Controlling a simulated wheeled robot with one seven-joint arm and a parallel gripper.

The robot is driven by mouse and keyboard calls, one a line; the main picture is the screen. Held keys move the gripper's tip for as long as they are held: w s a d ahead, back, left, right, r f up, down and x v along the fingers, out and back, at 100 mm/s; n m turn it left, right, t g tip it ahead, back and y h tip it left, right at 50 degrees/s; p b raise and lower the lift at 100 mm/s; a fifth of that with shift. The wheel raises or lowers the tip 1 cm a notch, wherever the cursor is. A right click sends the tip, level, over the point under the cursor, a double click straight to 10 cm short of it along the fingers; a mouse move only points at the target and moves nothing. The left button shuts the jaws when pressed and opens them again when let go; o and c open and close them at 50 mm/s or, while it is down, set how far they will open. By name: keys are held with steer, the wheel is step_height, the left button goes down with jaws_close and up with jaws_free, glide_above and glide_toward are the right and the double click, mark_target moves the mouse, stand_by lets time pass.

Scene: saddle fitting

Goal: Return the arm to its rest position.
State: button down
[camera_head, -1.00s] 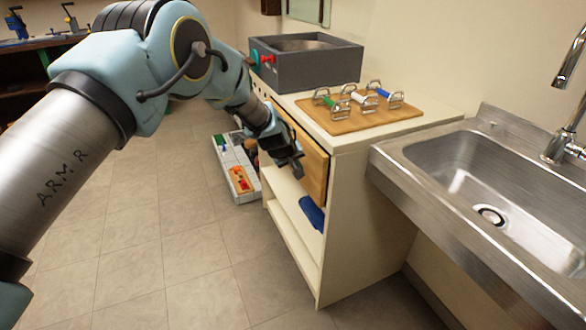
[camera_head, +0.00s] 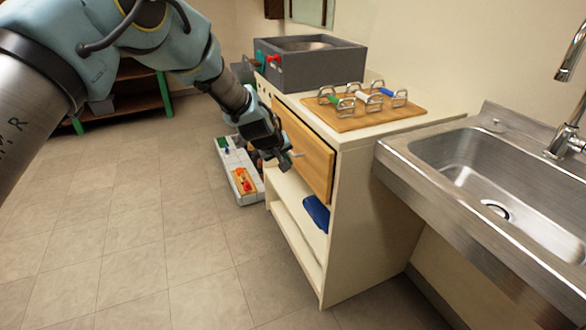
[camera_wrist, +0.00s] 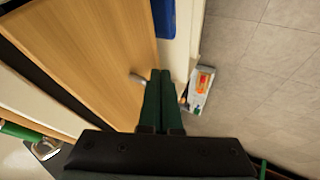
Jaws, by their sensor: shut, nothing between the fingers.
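My gripper (camera_head: 288,160) is in front of the wooden drawer front (camera_head: 306,155) of the cream cabinet (camera_head: 358,210). In the wrist view its two dark green fingers (camera_wrist: 161,78) lie side by side, shut and empty. The wooden front (camera_wrist: 85,50) fills the left of that view, with a small metal knob (camera_wrist: 138,79) just left of the fingertips. I cannot tell whether the fingers touch the knob. My arm reaches in from the upper left.
On the cabinet stand a wooden board (camera_head: 362,112) with metal saddles and a grey basin box (camera_head: 308,65). A blue object (camera_head: 316,213) lies on the lower shelf. A grey tray (camera_head: 238,172) is on the floor behind. A steel sink (camera_head: 480,165) is right. The floor at left is clear.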

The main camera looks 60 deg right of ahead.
steer(key=shift+b+v, duration=0.35)
steer(key=shift+v, duration=2.3)
steer(key=w+a+r+n+t+y+p, duration=0.15)
steer(key=w+a+r, duration=0.25)
steer(key=w+a, duration=0.95)
steer(key=w+a+r+n+t+y+p, duration=0.1)
steer(key=w+a+r, duration=0.1)
steer(key=w+a, duration=0.6)
steer(key=w+a+r+n+y+p, duration=0.1)
steer(key=w+a+r, duration=0.3)
steer(key=a, duration=0.7)
steer(key=w+a+r+n+y, duration=0.2)
steer(key=a, duration=1.6)
steer(key=s+a, duration=0.2)
steer(key=a, duration=0.3)
steer(key=s+a+r+n+y+p, duration=0.1)
steer(key=s+a, duration=0.2)
steer(key=a, duration=0.3)
steer(key=s+a+n+p, duration=0.1)
steer(key=s+a, duration=0.2)
steer(key=a, duration=0.3)
steer(key=shift+a+r+g+y, duration=0.2)
steer(key=shift+g+y, duration=0.15)
steer(key=shift+g, duration=0.1)
steer(key=shift+n, duration=0.25)
